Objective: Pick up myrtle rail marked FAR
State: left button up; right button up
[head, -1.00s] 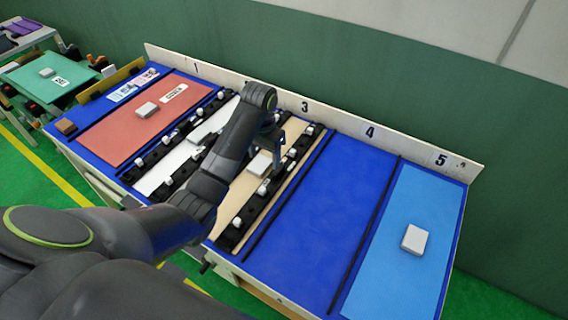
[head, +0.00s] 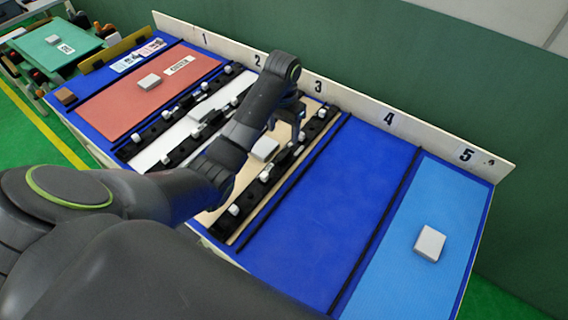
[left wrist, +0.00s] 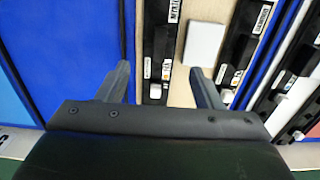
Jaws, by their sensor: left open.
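My left gripper (head: 298,118) is open over bay 3. In the left wrist view the left gripper (left wrist: 163,85) has its fingers apart, one on each side of a black rail. This rail (head: 255,192) lies along the right side of the beige panel, with white knobs on it. In the left wrist view the rail (left wrist: 157,45) carries small white labels, too small to read surely. A second labelled black rail (left wrist: 239,45) lies across the beige panel. I cannot tell which label says FAR. My right gripper is out of view.
A pale block (head: 265,148) sits on the beige panel (left wrist: 182,90). Bay 2 holds a white panel between black rails. Bay 4 (head: 335,195) is bare blue. A white block (head: 429,243) lies on the light blue panel at right. A numbered back board (head: 345,98) edges the table.

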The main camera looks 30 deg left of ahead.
aim_at(284, 153)
pick_arm(q)
notch_tip(284, 153, down, 2)
jog(key=shift+f+b, duration=0.25)
jog(key=shift+b, duration=0.6)
notch_tip(284, 153, down, 4)
jog(key=b, duration=0.3)
jog(key=shift+r+b, duration=0.15)
jog(key=shift+b, duration=0.2)
jog(key=shift+f+b, duration=0.3)
jog(key=shift+w+f, duration=0.1)
jog(key=shift+f, duration=2.45)
jog(key=c, duration=0.8)
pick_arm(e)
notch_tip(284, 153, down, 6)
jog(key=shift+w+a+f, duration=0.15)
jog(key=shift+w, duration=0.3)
pick_arm(q)
jog(key=shift+r, duration=0.1)
jog(key=shift+c, duration=0.2)
